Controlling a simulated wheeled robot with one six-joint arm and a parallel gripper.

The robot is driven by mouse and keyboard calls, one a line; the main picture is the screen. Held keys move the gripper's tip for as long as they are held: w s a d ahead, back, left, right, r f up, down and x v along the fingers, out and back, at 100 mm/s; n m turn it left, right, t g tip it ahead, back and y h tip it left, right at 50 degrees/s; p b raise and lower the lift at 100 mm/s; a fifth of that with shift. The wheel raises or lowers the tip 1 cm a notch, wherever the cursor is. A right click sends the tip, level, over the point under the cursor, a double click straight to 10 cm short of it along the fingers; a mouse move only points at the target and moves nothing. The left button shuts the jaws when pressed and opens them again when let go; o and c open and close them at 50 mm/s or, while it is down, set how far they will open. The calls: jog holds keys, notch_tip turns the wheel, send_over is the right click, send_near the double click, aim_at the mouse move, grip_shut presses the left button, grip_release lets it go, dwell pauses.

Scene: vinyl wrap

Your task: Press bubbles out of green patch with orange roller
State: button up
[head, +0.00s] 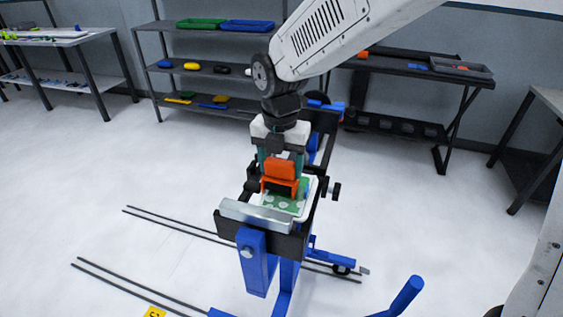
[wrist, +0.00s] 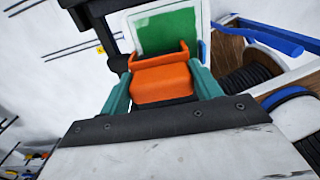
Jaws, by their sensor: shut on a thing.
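The orange roller (head: 281,172) is held between the teal fingers of my gripper (head: 280,160), which points down over the stand. The roller also fills the space between the fingers in the wrist view (wrist: 163,82). The green patch (head: 283,204) lies on a white panel (head: 309,196) just below the roller, with several pale round spots on its near part. In the wrist view the patch (wrist: 165,32) is a plain green rectangle with a white border, partly hidden by the roller. I cannot tell whether the roller touches the patch.
A black and blue stand (head: 257,262) carries the panel, with a grey metal bar (head: 255,216) along its near edge. Blue legs and black rods (head: 170,228) spread over the white floor. Shelves (head: 205,70) and a dark bench (head: 415,68) stand behind. Open floor lies left.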

jog(key=shift+s+a, duration=0.2)
jog(key=shift+s, duration=0.3)
jog(key=shift+s+a, duration=0.2)
jog(key=shift+s, duration=0.3)
jog(key=shift+s+a, duration=0.2)
jog(key=shift+s, duration=0.3)
jog(key=shift+s+a, duration=0.15)
jog(key=shift+s, duration=0.35)
notch_tip(320, 180, up, 7)
